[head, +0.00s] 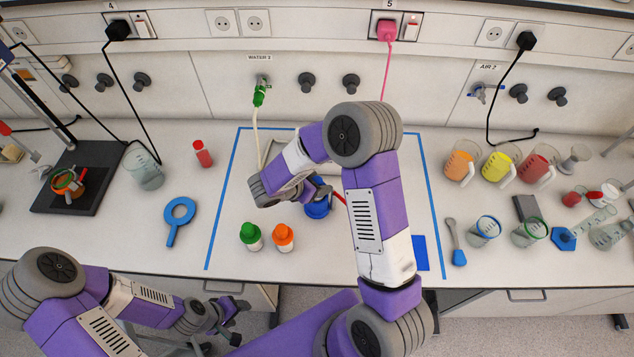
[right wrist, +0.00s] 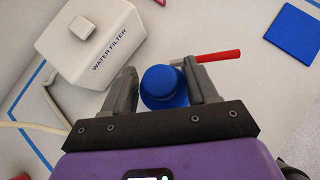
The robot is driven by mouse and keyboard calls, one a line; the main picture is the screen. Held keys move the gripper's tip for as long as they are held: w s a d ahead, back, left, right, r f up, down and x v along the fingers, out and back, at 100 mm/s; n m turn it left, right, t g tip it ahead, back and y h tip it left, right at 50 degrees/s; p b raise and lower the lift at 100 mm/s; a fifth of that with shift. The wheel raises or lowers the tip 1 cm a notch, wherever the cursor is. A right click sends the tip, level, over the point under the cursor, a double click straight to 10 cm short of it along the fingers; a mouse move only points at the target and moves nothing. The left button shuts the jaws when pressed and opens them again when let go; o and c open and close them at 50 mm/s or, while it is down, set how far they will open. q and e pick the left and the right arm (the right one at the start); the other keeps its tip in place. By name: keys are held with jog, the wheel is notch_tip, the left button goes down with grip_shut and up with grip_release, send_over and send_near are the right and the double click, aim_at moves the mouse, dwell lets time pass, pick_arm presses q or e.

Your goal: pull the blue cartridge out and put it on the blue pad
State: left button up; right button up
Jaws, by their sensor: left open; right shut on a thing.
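The blue cartridge (right wrist: 163,88) is between the fingers of my right gripper (right wrist: 160,70), which is shut on it. In the head view the cartridge (head: 317,209) shows below my right forearm. The white box marked WATER FILTER (right wrist: 92,42) is to the upper left of the cartridge in the wrist view; I cannot tell whether they touch. A red handle (right wrist: 220,56) sticks out beside the right finger. The flat blue pad (head: 421,252) lies empty at the right of the taped area and also shows in the wrist view (right wrist: 295,32). My left gripper (head: 236,321) is open and empty, low in front of the bench.
A green-capped bottle (head: 251,237) and an orange-capped bottle (head: 283,238) stand left of the cartridge. A blue spoon-like tool (head: 456,245) lies right of the pad, outside the blue tape. Beakers and jugs stand further right. My right arm hides much of the taped area.

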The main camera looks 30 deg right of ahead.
jog(key=shift+r+p, duration=2.05)
jog(key=shift+r, duration=1.1)
